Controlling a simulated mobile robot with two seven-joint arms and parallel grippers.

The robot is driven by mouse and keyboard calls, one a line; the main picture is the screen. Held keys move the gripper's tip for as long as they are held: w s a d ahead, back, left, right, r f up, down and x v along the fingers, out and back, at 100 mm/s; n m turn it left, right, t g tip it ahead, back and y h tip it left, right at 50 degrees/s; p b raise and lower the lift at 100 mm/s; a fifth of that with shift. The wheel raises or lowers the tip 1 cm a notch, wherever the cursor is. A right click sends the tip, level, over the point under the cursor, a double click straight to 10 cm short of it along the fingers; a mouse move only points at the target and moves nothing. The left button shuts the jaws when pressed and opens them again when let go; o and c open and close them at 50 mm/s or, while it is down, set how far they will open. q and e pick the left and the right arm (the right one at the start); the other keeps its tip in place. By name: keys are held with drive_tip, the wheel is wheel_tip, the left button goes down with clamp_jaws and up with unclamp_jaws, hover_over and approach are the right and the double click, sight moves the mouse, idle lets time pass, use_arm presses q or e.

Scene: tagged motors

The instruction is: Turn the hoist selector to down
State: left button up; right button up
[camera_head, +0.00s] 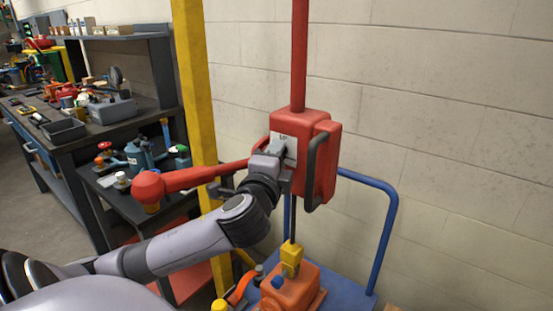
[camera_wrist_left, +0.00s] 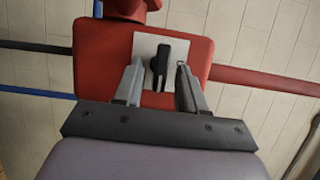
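The hoist is a red box (camera_head: 322,160) hanging from a red vertical bar, with a black loop handle on its right side. Its front carries a pale plate (camera_head: 290,142), with small lettering at the top that seems to read UP. In the left wrist view the selector is a black lever (camera_wrist_left: 160,60) on the pale plate (camera_wrist_left: 145,46), roughly upright in that picture. My left gripper (camera_wrist_left: 159,72) is open, with one finger on each side of the lever and gaps visible on both sides. In the head view the gripper (camera_head: 272,152) hides the lever. My right gripper is not in view.
A red arm with a round end (camera_head: 148,186) reaches left from the hoist, behind my wrist. A yellow post (camera_head: 193,70) stands left of the hoist. An orange motor (camera_head: 292,288) with a yellow hook block sits below on a blue cart (camera_head: 383,235). Cluttered workbenches stand at left.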

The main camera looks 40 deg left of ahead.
use_arm(q)
drive_tip(key=v, duration=0.7)
idle(0.4)
idle(0.4)
